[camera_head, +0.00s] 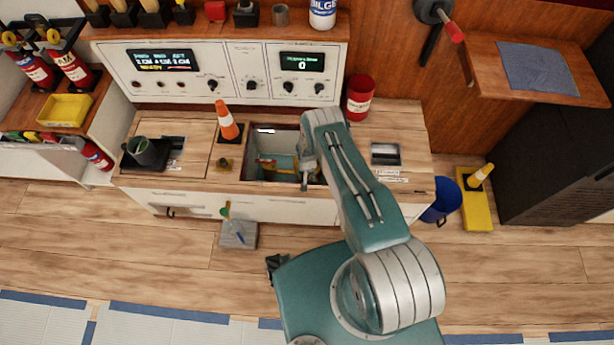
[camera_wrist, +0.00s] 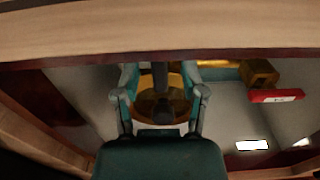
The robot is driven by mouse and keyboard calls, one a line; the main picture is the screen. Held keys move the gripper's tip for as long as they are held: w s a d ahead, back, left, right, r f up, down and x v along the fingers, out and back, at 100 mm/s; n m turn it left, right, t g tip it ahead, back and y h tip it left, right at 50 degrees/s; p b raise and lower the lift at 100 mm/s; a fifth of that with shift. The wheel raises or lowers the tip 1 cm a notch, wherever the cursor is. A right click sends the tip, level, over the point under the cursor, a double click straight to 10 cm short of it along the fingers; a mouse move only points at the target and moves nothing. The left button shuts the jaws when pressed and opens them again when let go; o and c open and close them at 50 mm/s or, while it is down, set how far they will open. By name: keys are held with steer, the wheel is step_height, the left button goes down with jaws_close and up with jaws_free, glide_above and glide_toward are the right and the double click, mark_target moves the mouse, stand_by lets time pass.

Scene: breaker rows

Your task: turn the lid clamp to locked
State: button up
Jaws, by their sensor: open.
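In the wrist view, a dark upright bar, which looks like the handle of the lid clamp (camera_wrist: 160,76), stands in front of a round orange-brown piece (camera_wrist: 147,104). My gripper (camera_wrist: 160,88) is open, with one teal finger on each side of the bar. I cannot tell whether either finger touches it. In the head view, my gripper (camera_head: 306,174) reaches down into the open compartment in the counter. There my arm hides the clamp, so its locked or unlocked position does not show.
The open compartment (camera_head: 257,143) has wooden edges close around my gripper. An orange cone (camera_head: 227,122) stands left of the opening, and a red canister (camera_head: 360,97) stands behind my arm.

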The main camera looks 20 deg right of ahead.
jaws_close()
steer(key=shift+n, duration=0.3)
steer(key=n, duration=0.3)
steer(key=shift+n, duration=0.3)
steer(key=n, duration=0.4)
steer(key=shift+n, duration=0.3)
steer(key=n, duration=0.4)
steer(key=shift+s+n, duration=0.1)
steer(key=shift+n, duration=2.4)
